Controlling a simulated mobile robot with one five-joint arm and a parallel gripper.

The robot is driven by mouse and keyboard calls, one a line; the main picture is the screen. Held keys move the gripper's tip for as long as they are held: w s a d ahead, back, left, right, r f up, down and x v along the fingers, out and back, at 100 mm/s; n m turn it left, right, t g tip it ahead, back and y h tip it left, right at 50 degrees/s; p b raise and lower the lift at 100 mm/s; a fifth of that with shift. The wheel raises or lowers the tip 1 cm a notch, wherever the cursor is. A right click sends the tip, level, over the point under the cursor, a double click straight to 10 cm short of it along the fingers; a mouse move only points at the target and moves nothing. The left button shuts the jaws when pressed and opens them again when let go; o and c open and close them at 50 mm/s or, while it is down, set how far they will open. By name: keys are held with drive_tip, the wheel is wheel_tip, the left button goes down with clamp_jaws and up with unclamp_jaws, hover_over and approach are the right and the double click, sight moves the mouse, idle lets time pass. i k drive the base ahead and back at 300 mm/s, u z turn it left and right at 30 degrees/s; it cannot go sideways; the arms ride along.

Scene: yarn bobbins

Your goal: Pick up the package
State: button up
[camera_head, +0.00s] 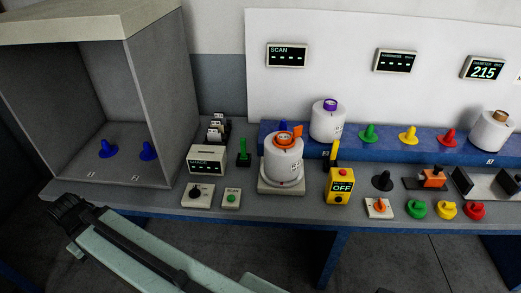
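Three white yarn packages stand on the bench. One with an orange top (283,164) stands upright on a pale square base at the middle. One with a purple top (327,125) stands behind it on the blue raised shelf. One with a brown top (491,133) stands on the shelf at the far right. I cannot tell which one the task means. My gripper (66,213) is at the lower left, in front of the open grey box and far from all the packages. Its fingers are too small and dark to show whether they are open.
An open grey box (184,120) with two blue pegs stands at the left. A label unit (207,160), a knob box (198,194), a yellow OFF box (340,186) and several coloured pegs crowd the bench. Wall displays hang behind. The floor in front is clear.

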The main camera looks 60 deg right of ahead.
sight(280, 165)
drive_tip(key=z, duration=2.25)
